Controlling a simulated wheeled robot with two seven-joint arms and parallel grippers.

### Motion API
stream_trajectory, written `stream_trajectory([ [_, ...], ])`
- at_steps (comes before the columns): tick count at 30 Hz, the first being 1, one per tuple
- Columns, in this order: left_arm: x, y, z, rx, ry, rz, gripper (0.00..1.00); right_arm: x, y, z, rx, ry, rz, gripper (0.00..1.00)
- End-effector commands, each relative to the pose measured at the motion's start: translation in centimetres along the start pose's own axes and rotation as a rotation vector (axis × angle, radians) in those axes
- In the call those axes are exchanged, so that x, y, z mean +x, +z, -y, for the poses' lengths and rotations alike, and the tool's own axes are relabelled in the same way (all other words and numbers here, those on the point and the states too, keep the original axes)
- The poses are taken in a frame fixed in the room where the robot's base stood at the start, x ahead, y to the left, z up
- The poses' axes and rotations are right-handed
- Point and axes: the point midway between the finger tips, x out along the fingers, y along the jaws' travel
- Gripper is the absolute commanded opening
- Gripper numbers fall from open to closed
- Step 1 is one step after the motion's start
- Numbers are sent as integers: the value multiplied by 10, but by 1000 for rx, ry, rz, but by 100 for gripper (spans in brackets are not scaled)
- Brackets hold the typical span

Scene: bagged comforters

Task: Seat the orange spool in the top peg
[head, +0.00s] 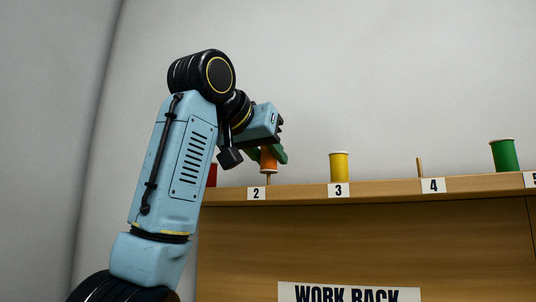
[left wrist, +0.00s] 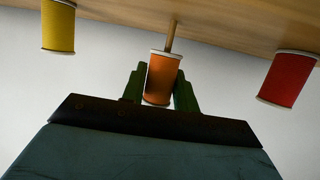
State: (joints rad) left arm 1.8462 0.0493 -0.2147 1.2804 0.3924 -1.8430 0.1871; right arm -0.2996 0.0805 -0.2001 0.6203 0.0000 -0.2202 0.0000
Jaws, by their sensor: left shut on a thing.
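My left gripper (head: 267,155) is shut on the orange spool (head: 268,161), its green fingers on either side of it. The spool is held upright over the wooden peg (head: 268,179) at label 2 on the rack top. In the left wrist view, the spool (left wrist: 162,77) sits between the fingers, and the peg (left wrist: 171,36) runs from the rack to the spool's near end. A length of peg shows between rack and spool. I cannot tell whether the peg tip is inside the bore. My right gripper is not in view.
The work rack (head: 380,194) carries a row of numbered pegs. A red spool (head: 212,175) stands left of label 2, partly hidden by my arm. A yellow spool (head: 340,167) is at 3, a bare peg (head: 420,167) at 4, a green spool (head: 505,155) farther right.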

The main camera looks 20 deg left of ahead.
Motion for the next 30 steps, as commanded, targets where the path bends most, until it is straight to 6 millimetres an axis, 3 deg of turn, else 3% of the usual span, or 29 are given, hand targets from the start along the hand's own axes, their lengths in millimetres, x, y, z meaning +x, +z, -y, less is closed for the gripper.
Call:
stream_trajectory([
  [30,6,15,0,0,0,0,4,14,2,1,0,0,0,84],
])
